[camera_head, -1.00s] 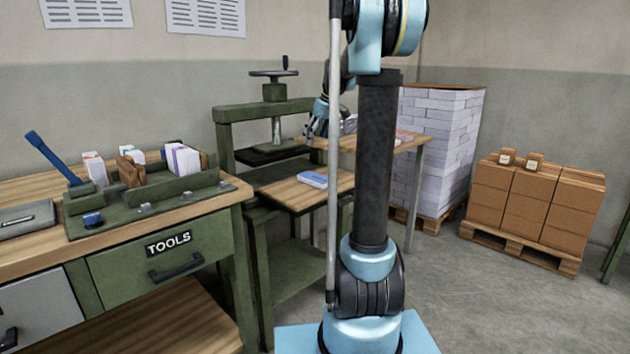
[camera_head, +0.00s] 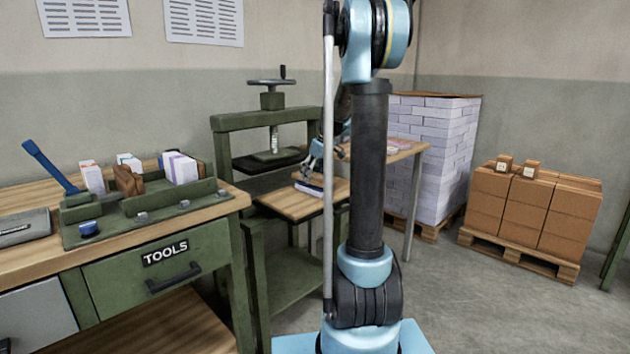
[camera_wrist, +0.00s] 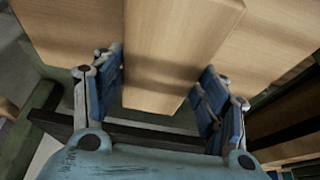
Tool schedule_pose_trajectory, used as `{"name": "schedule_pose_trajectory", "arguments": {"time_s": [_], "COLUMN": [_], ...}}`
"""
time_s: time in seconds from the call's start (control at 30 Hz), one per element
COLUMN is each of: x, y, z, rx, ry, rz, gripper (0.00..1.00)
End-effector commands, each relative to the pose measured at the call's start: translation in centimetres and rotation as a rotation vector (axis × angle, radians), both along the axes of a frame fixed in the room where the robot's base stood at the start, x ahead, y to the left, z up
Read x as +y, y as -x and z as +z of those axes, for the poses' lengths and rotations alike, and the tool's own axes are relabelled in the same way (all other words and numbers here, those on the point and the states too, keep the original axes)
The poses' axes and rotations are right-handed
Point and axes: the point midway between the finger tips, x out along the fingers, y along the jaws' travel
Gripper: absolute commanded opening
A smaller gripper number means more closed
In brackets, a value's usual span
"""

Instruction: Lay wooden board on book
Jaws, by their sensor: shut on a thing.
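The wooden board (camera_wrist: 178,45) fills the middle of the wrist view, pale brown and plank-like, with its near end between my fingers. My gripper (camera_wrist: 160,92) is shut on it, a blue-padded finger at each side. In the head view my gripper (camera_head: 312,166) is low over the wooden shelf in front of the press, partly behind my own arm. A thin book (camera_head: 308,189) lies on that shelf just below the gripper, mostly covered. I cannot make out the board clearly in the head view, nor whether it touches the book.
The green press (camera_head: 270,120) with its handwheel stands behind the shelf (camera_head: 285,205). A tool workbench (camera_head: 150,232) with an organiser is at left. Stacked paper (camera_head: 435,150) and brown boxes (camera_head: 530,205) on pallets stand at right. Open floor lies in front of them.

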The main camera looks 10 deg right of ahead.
Motion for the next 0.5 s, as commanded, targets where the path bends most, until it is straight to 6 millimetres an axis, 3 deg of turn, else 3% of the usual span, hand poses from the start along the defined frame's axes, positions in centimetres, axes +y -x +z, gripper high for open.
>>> {"name": "schedule_pose_trajectory", "arguments": {"time_s": [0.13,0.47,0.5], "x": [0.0,0.0,0.0], "y": [0.0,0.0,0.0], "z": [-1.7,-2.0,-2.1], "rx": [0.000,0.000,0.000], "ry": [0.000,0.000,0.000], "rz": [0.000,0.000,0.000], "gripper": [0.38,0.38,0.71]}}
